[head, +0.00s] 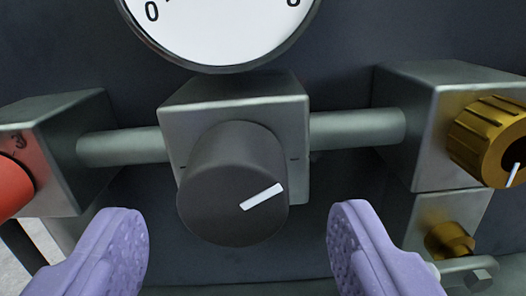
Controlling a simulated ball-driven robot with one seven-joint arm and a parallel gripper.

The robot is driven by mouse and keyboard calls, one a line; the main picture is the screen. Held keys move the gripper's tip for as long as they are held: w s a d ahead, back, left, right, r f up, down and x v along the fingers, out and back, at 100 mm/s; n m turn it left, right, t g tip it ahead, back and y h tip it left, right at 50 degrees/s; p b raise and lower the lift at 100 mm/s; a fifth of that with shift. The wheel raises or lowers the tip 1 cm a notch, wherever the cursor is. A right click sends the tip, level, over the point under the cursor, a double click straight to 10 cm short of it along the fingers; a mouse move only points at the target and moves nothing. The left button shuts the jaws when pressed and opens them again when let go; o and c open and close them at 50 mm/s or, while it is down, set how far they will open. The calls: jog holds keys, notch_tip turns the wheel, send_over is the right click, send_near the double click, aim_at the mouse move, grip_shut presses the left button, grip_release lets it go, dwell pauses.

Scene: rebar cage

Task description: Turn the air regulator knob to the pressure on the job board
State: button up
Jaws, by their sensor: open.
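The dark grey air regulator knob (225,190) sits on the front of a grey metal block (235,100) in the middle of the head view. A white line on its face points to the upper right. Above it is a round white gauge (222,30); its lower part shows a 0 at the left, while the needle and most of the scale are out of frame. My gripper (238,245) is open, with one purple fingertip low on each side of the knob and clear space between fingers and knob. The job board is not in view.
Grey pipes (355,128) join the middle block to side blocks. A red knob (12,172) is at the left edge. A brass knob (488,138) with a white mark is at the right, above a small brass fitting (449,240). A dark panel stands behind.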

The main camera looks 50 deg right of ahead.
jog(key=shift+x, duration=1.2)
jog(key=c, duration=1)
jog(key=shift+a+f+m+b, duration=0.1)
jog(key=shift+f+m+b, duration=0.05)
jog(key=shift+m+b, duration=0.55)
jog(key=shift+c, duration=0.2)
jog(key=shift+r+m, duration=0.2)
jog(key=shift+m, duration=0.3)
jog(key=o, duration=1)
jog(key=shift+o, duration=0.2)
